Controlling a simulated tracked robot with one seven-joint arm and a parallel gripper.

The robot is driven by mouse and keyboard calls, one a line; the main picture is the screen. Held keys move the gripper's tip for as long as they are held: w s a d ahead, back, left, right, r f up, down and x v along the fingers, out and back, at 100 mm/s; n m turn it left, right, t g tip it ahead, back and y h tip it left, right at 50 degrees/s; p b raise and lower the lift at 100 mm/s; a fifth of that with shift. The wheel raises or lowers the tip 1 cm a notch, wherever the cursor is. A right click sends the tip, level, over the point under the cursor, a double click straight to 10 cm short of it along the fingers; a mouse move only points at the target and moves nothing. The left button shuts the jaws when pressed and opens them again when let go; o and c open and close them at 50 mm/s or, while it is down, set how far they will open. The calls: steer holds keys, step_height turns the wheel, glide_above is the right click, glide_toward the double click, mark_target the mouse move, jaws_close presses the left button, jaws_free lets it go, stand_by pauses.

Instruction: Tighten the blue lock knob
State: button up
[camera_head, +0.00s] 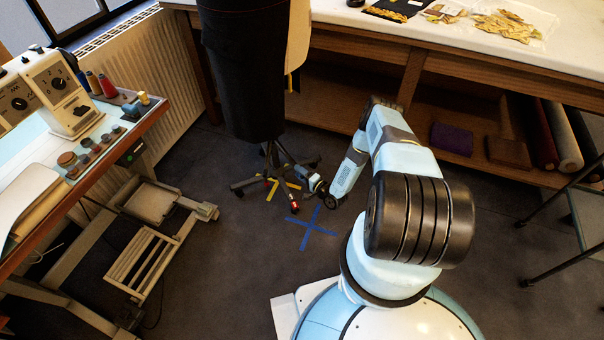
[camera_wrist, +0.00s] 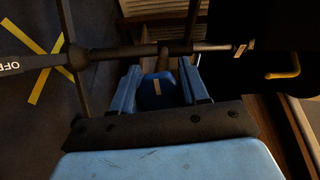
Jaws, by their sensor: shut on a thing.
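The blue lock knob (camera_wrist: 156,96) sits on the dark stand pole (camera_wrist: 110,54) in the wrist view, with a pale mark on its face. My gripper (camera_wrist: 160,86) has a blue finger on each side of the knob and is shut on it. In the head view my gripper (camera_head: 314,180) reaches low, next to the legged stand (camera_head: 272,165) under the black dress form (camera_head: 243,70). The knob cannot be made out in the head view.
A blue tape cross (camera_head: 312,232) and a yellow mark (camera_head: 284,186) are on the dark floor. A sewing table (camera_head: 140,130) stands left, and a long worktable (camera_head: 350,35) with an open shelf stands behind. A yellow bent handle (camera_wrist: 288,68) sticks out at the right of the wrist view.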

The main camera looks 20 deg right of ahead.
steer(key=shift+s+f, duration=0.1)
steer(key=shift+f, duration=0.05)
steer(key=o, duration=1)
steer(key=shift+o, duration=0.2)
steer(key=v, duration=1.3)
steer(key=shift+s+d, duration=0.2)
steer(key=shift+s, duration=0.1)
steer(key=shift+w, duration=0.1)
